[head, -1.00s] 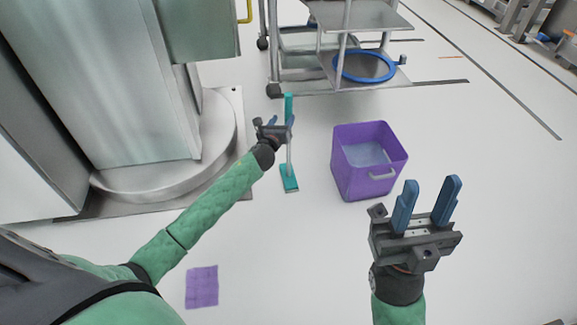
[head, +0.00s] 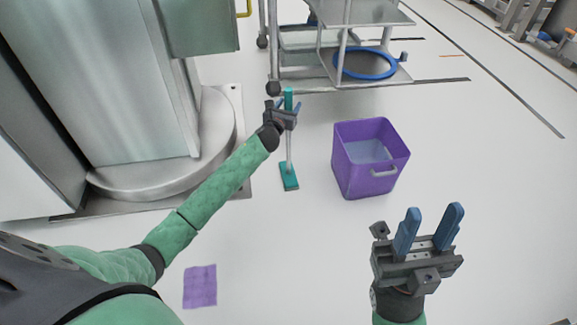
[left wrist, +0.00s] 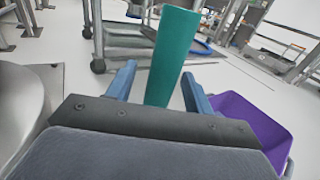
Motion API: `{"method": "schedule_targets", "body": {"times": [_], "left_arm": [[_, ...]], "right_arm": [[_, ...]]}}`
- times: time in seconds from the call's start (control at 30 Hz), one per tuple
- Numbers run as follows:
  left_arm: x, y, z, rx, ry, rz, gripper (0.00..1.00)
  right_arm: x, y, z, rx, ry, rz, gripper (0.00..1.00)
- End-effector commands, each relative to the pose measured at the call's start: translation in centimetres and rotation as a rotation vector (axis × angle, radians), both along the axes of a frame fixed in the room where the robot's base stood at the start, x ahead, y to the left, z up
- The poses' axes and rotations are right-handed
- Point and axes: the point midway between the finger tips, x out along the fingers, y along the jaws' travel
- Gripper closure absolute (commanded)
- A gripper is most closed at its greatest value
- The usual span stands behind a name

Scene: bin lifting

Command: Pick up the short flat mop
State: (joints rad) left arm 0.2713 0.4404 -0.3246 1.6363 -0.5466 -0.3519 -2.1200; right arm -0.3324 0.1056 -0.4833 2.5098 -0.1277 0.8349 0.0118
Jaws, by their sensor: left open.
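The short flat mop has a teal flat head (head: 289,178), a thin grey shaft and a teal handle top (head: 288,97). It stands in the middle of the head view, beside the metal machine. My left gripper (head: 287,106) is at the upper part of the mop, just below the handle top. In the left wrist view the teal handle (left wrist: 170,60) rises between the two blue fingers of my left gripper (left wrist: 158,90), with gaps on both sides. That gripper is open. My right gripper (head: 429,230) is open and empty at the lower right.
A purple bin (head: 358,170) stands on the floor right of the mop; it also shows in the left wrist view (left wrist: 255,125). A metal cart (head: 340,82) stands behind. The machine's round base (head: 170,165) is left. A purple cloth (head: 200,287) lies on the floor.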

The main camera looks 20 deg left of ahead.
Motion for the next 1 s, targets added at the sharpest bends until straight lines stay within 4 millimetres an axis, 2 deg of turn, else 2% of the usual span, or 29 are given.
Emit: {"method": "schedule_targets", "body": {"times": [0.03,0.2,0.47,0.7,0.73,1.0], "left_arm": [[0.6,-0.1,-0.2,-0.002,-0.001,0.000,0.48],[1.7,-0.1,-0.1,-0.002,0.001,0.000,0.48],[1.8,-0.2,0.0,-0.001,0.001,-0.001,0.48],[1.8,-0.1,0.0,-0.001,0.000,-0.001,0.93],[1.8,-0.1,0.0,-0.001,0.000,-0.001,0.96],[1.8,-0.1,0.2,-0.001,-0.001,-0.001,0.96]], "right_arm": [[0.0,-0.1,-0.8,-0.003,0.012,-0.003,0.64],[0.0,-0.2,-1.6,-0.008,0.030,-0.009,0.64],[0.0,-0.2,-1.7,-0.011,0.038,-0.009,0.64],[0.0,-0.2,-1.6,-0.012,0.035,-0.008,0.64],[0.0,-0.2,-1.6,-0.013,0.034,-0.008,0.64],[0.0,-0.2,-1.5,-0.013,0.034,-0.007,0.64]]}}
